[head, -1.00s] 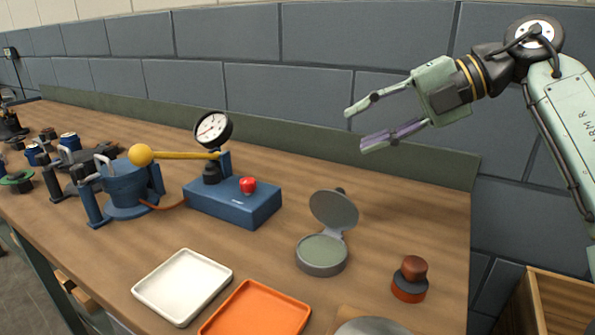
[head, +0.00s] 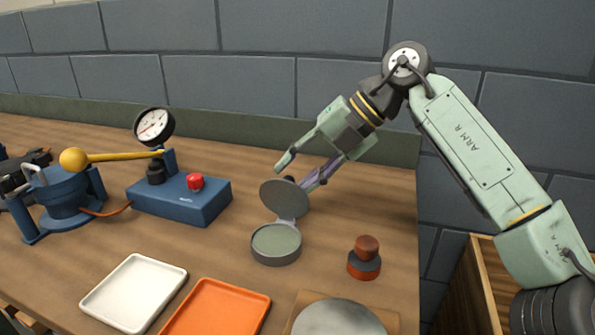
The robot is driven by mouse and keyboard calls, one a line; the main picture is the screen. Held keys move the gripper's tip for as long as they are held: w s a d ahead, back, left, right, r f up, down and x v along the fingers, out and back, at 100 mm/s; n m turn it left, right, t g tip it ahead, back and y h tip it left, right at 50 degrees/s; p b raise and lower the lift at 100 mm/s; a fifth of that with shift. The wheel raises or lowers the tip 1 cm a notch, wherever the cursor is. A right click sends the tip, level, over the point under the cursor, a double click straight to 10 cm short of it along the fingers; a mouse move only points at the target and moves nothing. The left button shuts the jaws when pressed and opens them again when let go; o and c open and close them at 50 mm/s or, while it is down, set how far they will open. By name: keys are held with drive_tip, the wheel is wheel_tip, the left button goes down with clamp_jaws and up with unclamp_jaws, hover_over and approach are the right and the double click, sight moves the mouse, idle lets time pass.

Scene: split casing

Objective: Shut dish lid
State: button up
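The dish (head: 277,258) is a small round grey metal base with a pale green inside, standing on the wooden bench. Its round grey lid (head: 285,199) is hinged at the back and stands open, tilted upright. My gripper (head: 294,176) is just behind and above the lid, with its fingers pointing down and left. The fingers are spread apart with nothing between them. One fingertip is partly hidden behind the lid, so I cannot tell whether it touches the lid.
A brown-topped round weight (head: 365,258) stands right of the dish. A white tray (head: 134,292) and an orange tray (head: 216,312) lie in front. A blue box with a red button (head: 178,198) and a gauge (head: 154,126) stands left. A round plate (head: 338,319) lies on a board at front.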

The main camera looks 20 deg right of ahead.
drive_tip(key=shift+a+f, duration=0.1)
drive_tip(key=shift+f, duration=0.05)
clamp_jaws()
idle(0.4)
idle(0.5)
